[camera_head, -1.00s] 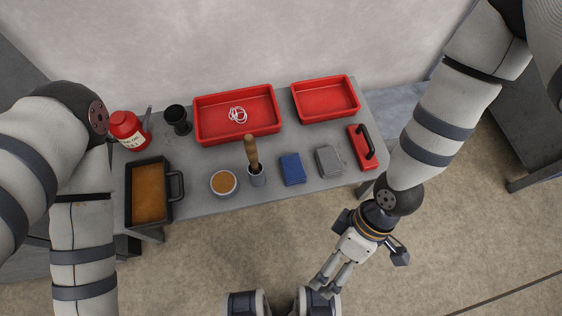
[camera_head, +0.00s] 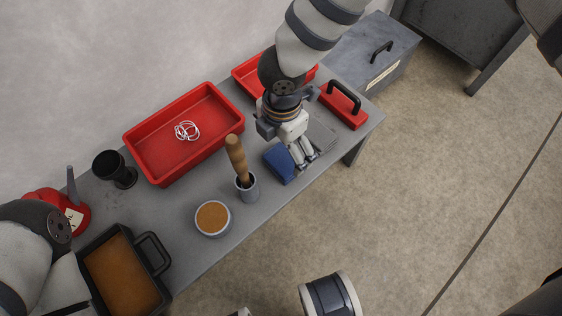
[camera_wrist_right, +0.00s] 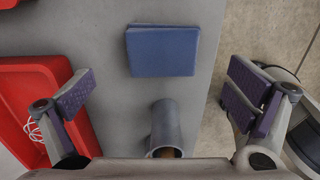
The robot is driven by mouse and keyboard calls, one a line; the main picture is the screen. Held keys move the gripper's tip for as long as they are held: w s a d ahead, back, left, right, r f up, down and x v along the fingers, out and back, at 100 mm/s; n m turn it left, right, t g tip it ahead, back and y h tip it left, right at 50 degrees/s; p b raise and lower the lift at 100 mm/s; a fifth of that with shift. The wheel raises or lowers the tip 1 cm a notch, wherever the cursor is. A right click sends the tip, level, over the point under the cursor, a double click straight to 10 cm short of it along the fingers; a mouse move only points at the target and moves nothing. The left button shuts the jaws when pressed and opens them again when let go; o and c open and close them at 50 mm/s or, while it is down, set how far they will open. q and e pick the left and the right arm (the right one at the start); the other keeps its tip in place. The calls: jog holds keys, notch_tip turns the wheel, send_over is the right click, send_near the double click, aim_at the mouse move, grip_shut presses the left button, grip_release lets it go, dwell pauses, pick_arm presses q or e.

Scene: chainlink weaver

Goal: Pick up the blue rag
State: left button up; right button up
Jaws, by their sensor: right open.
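The blue rag (camera_head: 279,164), a folded cloth, lies flat on the grey table near its front edge. It also shows in the right wrist view (camera_wrist_right: 162,52), flat and ahead of the spread fingers, with nothing gripping it. My right gripper (camera_head: 304,160) is open and empty, just to the right of the rag in the head view and close to it. In the right wrist view its two fingers (camera_wrist_right: 163,100) are wide apart, one on each side. My left arm is at the lower left, and its gripper is out of view.
A metal cup (camera_head: 247,189) with a wooden-handled tool (camera_head: 237,158) stands left of the rag. A grey cloth (camera_head: 322,137) and a red-based block with a black handle (camera_head: 343,105) lie to the right. A bowl (camera_head: 213,218) and a red tray (camera_head: 160,140) are also on the table.

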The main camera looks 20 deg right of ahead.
aim_at(283, 160)
jog(key=f+b, duration=0.1)
jog(key=f, duration=0.2)
jog(key=f+b, duration=0.1)
jog(key=f, duration=0.2)
jog(key=shift+s+d, duration=0.1)
jog(key=shift+s, duration=0.1)
jog(key=shift+r, duration=0.1)
jog(key=c, duration=1.2)
jog(key=shift+c, duration=0.2)
notch_tip(283, 160, up, 3)
jog(key=shift+r+p, duration=0.15)
jog(key=shift+p, duration=0.45)
jog(key=s+d+r, duration=0.2)
jog(key=s+r, duration=0.3)
jog(key=s, duration=0.1)
jog(key=s+d+r, duration=0.2)
jog(key=s+r, duration=0.2)
jog(key=s, duration=0.3)
jog(key=shift+s+d+r+p, duration=0.15)
jog(key=shift+d+r+p, duration=0.25)
